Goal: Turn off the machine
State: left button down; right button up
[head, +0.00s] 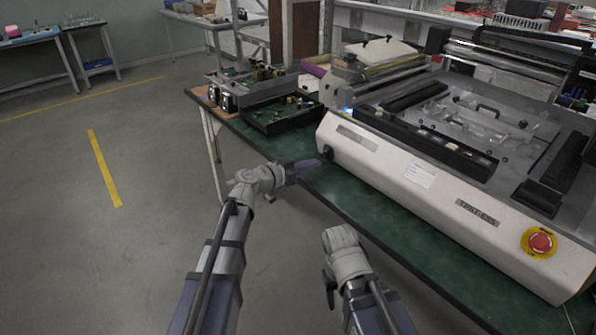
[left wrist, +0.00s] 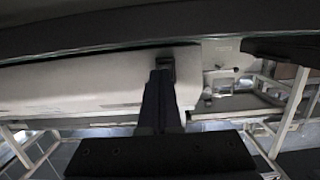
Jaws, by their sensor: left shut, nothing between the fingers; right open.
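The machine (head: 400,175) has a long white front panel and stands on a green-topped table. A red round button on a yellow ring (head: 540,242) sits at the panel's right end. A small black knob (head: 328,153) sits at its left end. My left gripper (head: 314,164) is shut and empty, its tips close to this knob. In the left wrist view its closed fingers (left wrist: 160,85) point at a dark fitting (left wrist: 165,57) on the pale panel; contact cannot be told. My right gripper (head: 329,287) is low in front of the table, open, its fingers mostly hidden, far from the red button.
The green table (head: 340,195) has a bare strip in front of the machine. A tray with circuit boards (head: 280,115) stands left of the machine. Open grey floor (head: 60,200) with yellow lines lies to the left.

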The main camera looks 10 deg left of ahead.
aim_at(319, 172)
pick_arm(q)
jog(key=shift+x, duration=1.5)
pick_arm(e)
jog(key=shift+f, duration=0.3)
pick_arm(q)
jog(key=shift+w+d+f+b, duration=0.15)
jog(key=shift+d+b, duration=0.05)
jog(key=shift+b, duration=0.1)
pick_arm(e)
jog(key=shift+f, duration=0.1)
